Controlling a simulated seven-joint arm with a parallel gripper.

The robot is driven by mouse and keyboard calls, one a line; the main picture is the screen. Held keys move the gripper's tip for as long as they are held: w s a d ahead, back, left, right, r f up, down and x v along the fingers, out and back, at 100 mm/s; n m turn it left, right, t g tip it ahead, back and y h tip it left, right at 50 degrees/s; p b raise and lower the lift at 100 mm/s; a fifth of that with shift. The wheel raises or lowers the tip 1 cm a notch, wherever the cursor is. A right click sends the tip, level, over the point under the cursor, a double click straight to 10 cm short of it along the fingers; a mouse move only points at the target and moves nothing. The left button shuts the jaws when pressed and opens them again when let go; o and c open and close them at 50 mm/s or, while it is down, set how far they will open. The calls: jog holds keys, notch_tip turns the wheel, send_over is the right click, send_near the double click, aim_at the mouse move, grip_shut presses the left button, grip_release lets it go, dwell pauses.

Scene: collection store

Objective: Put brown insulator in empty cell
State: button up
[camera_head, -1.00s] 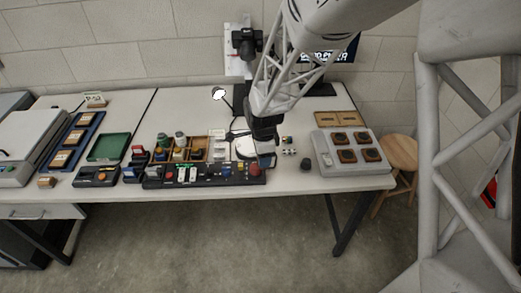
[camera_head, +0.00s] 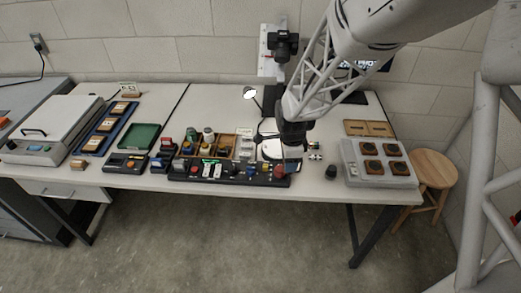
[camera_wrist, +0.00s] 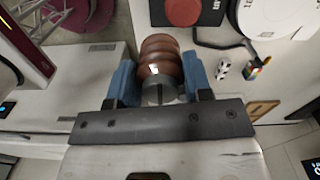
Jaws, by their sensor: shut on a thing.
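A glossy brown ribbed insulator (camera_wrist: 161,62) is between the two blue fingers of my gripper (camera_wrist: 160,85) in the wrist view. My gripper is shut on it, with a grey metal end of the insulator toward the wrist. In the head view my gripper (camera_head: 292,163) is over the front part of the table, behind the black strip of parts; the insulator cannot be made out there. A wooden divided box (camera_head: 226,140) stands to the left of my gripper, with several insulator-like pieces in its cells. Which cell is empty is too small to tell.
A black strip (camera_head: 205,177) with several small parts lies along the table's front. A grey tray (camera_head: 379,179) with brown square pieces is at right. A lamp (camera_head: 250,94) and camera stand (camera_head: 284,46) are behind. A green tray (camera_head: 139,137) lies left.

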jog(key=w+a+r, duration=0.2)
jog(key=w+a, duration=1.8)
jog(key=a, duration=0.4)
jog(key=shift+w+a+r, duration=0.15)
jog(key=shift+a, duration=0.2)
jog(key=shift+f, duration=3.15)
jog(key=shift+f, duration=1.85)
jog(key=shift+f, duration=0.15)
